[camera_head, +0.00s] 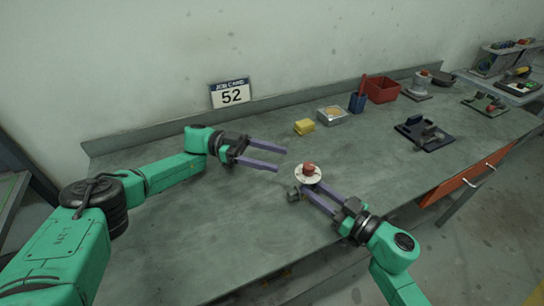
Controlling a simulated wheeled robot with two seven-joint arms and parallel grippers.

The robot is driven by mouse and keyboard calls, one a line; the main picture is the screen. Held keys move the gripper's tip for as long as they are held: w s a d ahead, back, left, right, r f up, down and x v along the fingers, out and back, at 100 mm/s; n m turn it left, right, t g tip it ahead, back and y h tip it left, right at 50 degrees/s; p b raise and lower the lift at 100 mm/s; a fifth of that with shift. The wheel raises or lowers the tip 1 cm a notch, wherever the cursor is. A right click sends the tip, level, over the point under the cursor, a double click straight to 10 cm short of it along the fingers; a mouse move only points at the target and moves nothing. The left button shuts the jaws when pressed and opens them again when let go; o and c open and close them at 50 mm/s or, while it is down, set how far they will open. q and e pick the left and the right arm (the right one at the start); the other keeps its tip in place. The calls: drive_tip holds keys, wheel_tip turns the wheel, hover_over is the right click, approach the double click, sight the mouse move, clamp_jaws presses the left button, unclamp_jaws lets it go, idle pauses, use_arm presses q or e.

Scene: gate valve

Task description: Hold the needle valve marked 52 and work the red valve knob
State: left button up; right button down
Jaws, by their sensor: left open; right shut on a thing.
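The needle valve (296,193) is a small grey body near the middle of the bench, with a pale round disc around a red knob (309,169) on top. Any number on the valve is too small to read. My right gripper (310,188) comes from the lower right and is shut on the valve, its fingers partly hidden by the disc. My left gripper (281,160) is open and empty to the left of the red knob, its two purple fingers apart and pointing right toward it.
Behind the valve are a yellow block (304,127), a metal tin (332,116), a blue cup (358,102) and a red bin (382,89). A black fixture (425,132) and another valve-like item (417,87) stand to the right. The front left of the bench (220,240) is clear.

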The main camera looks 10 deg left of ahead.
drive_tip(key=c, duration=0.6)
unclamp_jaws()
drive_tip(key=shift+o, duration=0.2)
